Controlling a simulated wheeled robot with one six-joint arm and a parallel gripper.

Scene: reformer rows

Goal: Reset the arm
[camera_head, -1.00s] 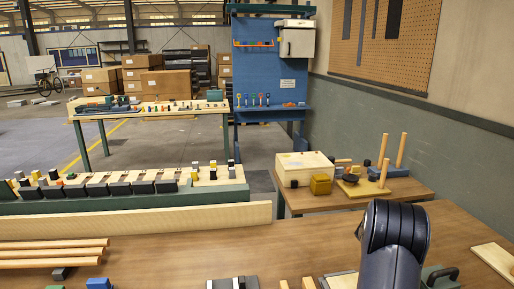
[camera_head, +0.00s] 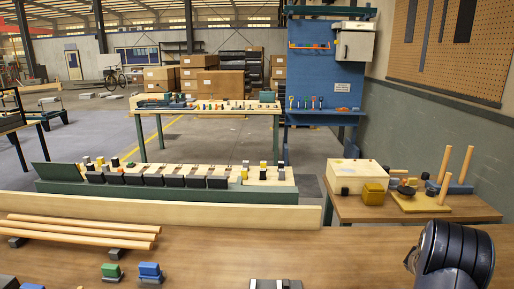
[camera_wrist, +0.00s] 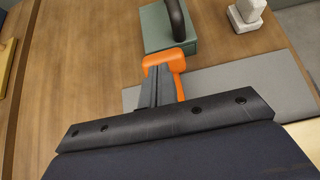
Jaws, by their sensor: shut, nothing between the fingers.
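My gripper (camera_wrist: 164,66) shows in the wrist view with its orange-tipped fingers together and nothing held between them. Its tips appear over the brown worktop (camera_wrist: 75,75), close to a green block with a dark curved handle (camera_wrist: 165,28). A grey flat plate (camera_wrist: 215,84) lies beside and partly behind the fingers. In the head view, a dark rounded part of my arm rises at the lower right. The gripper itself is out of sight there.
Wooden rods (camera_head: 80,230) lie at the left of the near bench, with green (camera_head: 111,271) and blue (camera_head: 149,271) blocks nearby. A side table (camera_head: 400,208) holds a cream box (camera_head: 356,173) and a pegged board (camera_head: 420,203). The bench's middle is mostly clear.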

